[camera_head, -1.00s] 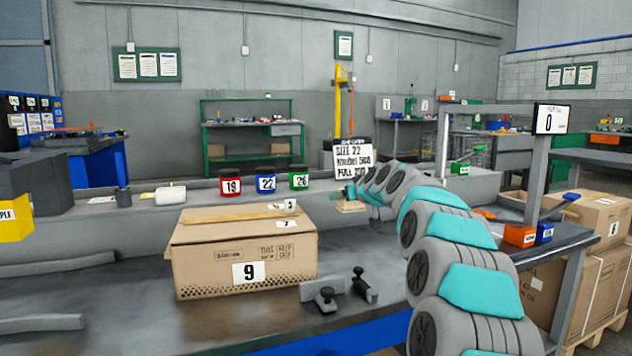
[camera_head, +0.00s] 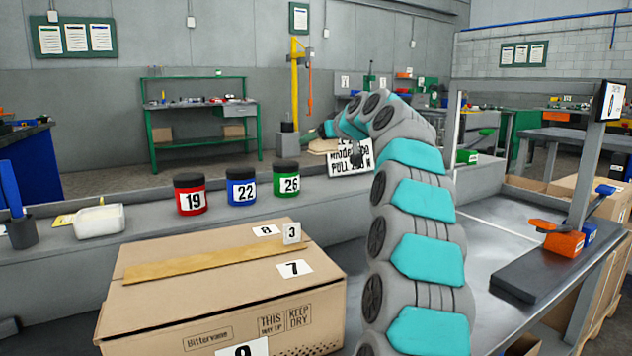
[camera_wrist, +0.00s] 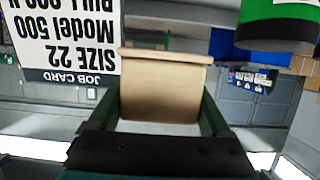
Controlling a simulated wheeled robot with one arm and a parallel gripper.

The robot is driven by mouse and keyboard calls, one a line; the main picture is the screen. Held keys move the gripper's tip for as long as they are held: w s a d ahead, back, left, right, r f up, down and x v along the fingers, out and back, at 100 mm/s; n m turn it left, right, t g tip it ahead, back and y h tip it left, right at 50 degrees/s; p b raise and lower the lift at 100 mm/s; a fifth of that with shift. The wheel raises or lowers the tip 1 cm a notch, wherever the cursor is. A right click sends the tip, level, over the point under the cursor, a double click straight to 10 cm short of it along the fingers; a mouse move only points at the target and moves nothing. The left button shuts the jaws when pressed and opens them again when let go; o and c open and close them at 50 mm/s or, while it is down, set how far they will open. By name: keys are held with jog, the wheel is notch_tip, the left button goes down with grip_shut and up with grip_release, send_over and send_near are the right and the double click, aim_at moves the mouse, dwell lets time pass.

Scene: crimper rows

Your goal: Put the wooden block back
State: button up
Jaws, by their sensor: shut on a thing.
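My gripper (camera_wrist: 160,118) is shut on the wooden block (camera_wrist: 163,85), a plain tan piece between its two dark green fingers in the wrist view. In the head view the wooden block (camera_head: 323,146) shows small and pale past my arm, in front of the top left of the job card (camera_head: 348,160). The fingers are mostly hidden there by my wrist. The block looks held in the air above the grey ledge. The job card also shows upside down in the wrist view (camera_wrist: 65,35).
Red (camera_head: 190,195), blue (camera_head: 241,188) and green (camera_head: 287,178) numbered jars stand on the ledge. A cardboard box (camera_head: 220,300) with a wooden strip on top fills the bench front. A dark stand (camera_head: 555,262) is at right.

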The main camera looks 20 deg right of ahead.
aim_at(319, 186)
jog(key=shift+f+b, duration=0.75)
jog(key=shift+f, duration=4)
jog(key=shift+f, duration=0.1)
jog(key=shift+f, duration=0.1)
jog(key=o, duration=1.3)
jog(key=shift+r, duration=0.25)
jog(key=v, duration=1.2)
jog(key=shift+s, duration=0.1)
